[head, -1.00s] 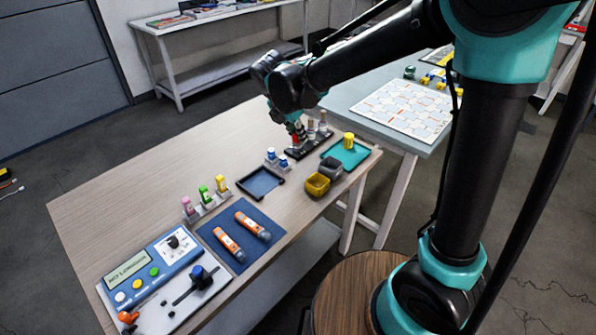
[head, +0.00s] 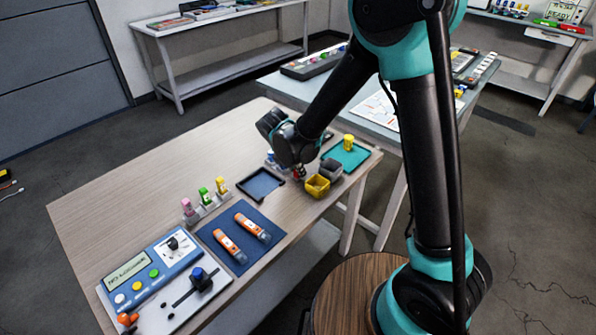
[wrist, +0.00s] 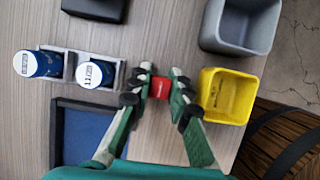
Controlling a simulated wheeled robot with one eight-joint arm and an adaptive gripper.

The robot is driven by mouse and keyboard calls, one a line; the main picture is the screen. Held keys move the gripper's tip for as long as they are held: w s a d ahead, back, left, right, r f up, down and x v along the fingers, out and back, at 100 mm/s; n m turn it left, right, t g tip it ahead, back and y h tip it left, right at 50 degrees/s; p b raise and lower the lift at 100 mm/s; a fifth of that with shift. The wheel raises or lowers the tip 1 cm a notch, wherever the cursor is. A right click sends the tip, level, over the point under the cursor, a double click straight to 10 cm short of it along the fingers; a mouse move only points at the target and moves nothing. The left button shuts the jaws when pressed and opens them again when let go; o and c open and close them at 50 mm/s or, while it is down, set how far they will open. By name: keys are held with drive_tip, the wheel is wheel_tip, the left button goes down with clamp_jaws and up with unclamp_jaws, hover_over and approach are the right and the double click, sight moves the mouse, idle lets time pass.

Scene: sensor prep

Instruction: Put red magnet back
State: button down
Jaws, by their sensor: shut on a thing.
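My gripper (wrist: 159,80) is shut on the red magnet (wrist: 161,88), a small red piece between its fingertips in the wrist view. In the head view my gripper (head: 297,168) is low over the wooden table, with a bit of red showing at its tip, just left of the yellow bin (head: 317,186). Whether the magnet touches the table I cannot tell. The corner of a black block (wrist: 95,8) shows at the top of the wrist view; in the head view my arm hides that spot.
Two blue vials (wrist: 95,74) stand in a grey holder left of my gripper. The yellow bin (wrist: 228,95) and a grey bin (wrist: 240,22) are close at right. A blue-lined tray (head: 261,185) lies at left, and a teal tray (head: 345,155) holds a yellow piece.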

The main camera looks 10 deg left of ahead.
drive_tip(key=c, duration=1.4)
unclamp_jaws()
drive_tip(key=shift+f, duration=0.1)
drive_tip(key=v, duration=1.2)
drive_tip(key=d+m+g+y, duration=0.1)
drive_tip(key=d+m, duration=1.2)
drive_tip(key=d, duration=0.7)
drive_tip(key=s+d+f+m, duration=0.2)
drive_tip(key=s+d+m, duration=0.1)
drive_tip(key=d+m, duration=0.2)
drive_tip(key=s+d+f+m+y, duration=0.1)
drive_tip(key=s+d+m, duration=0.2)
drive_tip(key=d+m, duration=0.3)
drive_tip(key=s+d+f+m+t, duration=0.1)
drive_tip(key=s+d+f+m, duration=0.1)
drive_tip(key=d+m, duration=0.3)
drive_tip(key=shift+s+d+f+m, duration=0.25)
drive_tip(key=shift+s+f+m, duration=0.05)
drive_tip(key=shift+s+m, duration=0.25)
